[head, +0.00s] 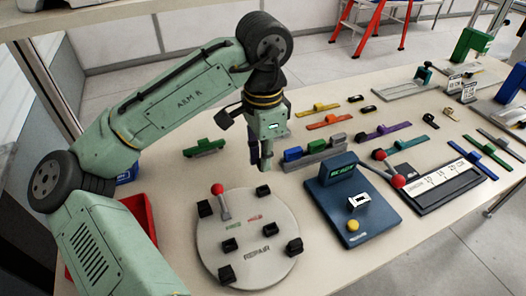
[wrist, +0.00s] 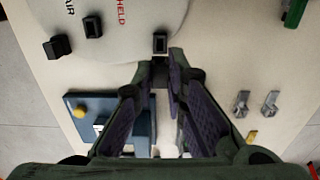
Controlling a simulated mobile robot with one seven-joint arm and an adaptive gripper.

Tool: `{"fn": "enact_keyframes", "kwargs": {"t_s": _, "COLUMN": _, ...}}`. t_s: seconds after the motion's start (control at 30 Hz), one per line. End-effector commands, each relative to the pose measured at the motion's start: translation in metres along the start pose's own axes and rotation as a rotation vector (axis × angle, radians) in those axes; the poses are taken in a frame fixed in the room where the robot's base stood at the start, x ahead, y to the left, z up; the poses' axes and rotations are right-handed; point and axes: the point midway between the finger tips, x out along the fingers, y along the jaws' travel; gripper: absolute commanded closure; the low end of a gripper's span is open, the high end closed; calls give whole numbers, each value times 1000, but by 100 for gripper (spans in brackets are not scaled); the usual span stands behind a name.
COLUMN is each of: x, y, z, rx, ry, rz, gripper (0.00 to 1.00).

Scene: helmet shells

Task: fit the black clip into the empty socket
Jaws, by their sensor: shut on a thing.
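My gripper (head: 264,163) hangs over the table behind the round grey plate, pointing down. In the wrist view my gripper (wrist: 160,78) has its purple-lined fingers closed together on a small dark piece (wrist: 160,73), which looks like the black clip; the fingers hide most of it. The round plate (head: 215,240), marked REPAIR, carries several black blocks, such as one (head: 262,230) near its middle. In the wrist view a black block (wrist: 160,42) sits at the plate edge just beyond the fingertips, apart from them. I cannot tell which place is the empty socket.
A red-knobbed lever (head: 217,189) stands on the plate. A blue device (head: 375,222) with a yellow button is to its right. A rail (head: 318,158) with coloured blocks lies behind, a green clip (head: 204,147) to the left. A red bin (head: 140,217) is at the left edge.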

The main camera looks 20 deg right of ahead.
Motion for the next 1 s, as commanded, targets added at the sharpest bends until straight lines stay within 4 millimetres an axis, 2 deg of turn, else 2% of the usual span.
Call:
{"fn": "enact_keyframes", "kwargs": {"t_s": 0.03, "x": 8, "y": 0, "z": 0, "rx": 0, "ry": 0, "rz": 2, "gripper": 98}}
{"fn": "enact_keyframes", "kwargs": {"t_s": 0.3, "x": 35, "y": 0, "z": 0, "rx": 0, "ry": 1, "rz": 2, "gripper": 98}}
{"fn": "enact_keyframes", "kwargs": {"t_s": 0.5, "x": 49, "y": 0, "z": 0, "rx": 0, "ry": 0, "rz": 0, "gripper": 98}}
{"fn": "enact_keyframes", "kwargs": {"t_s": 1.0, "x": 52, "y": 0, "z": 0, "rx": 0, "ry": 0, "rz": 0, "gripper": 98}}
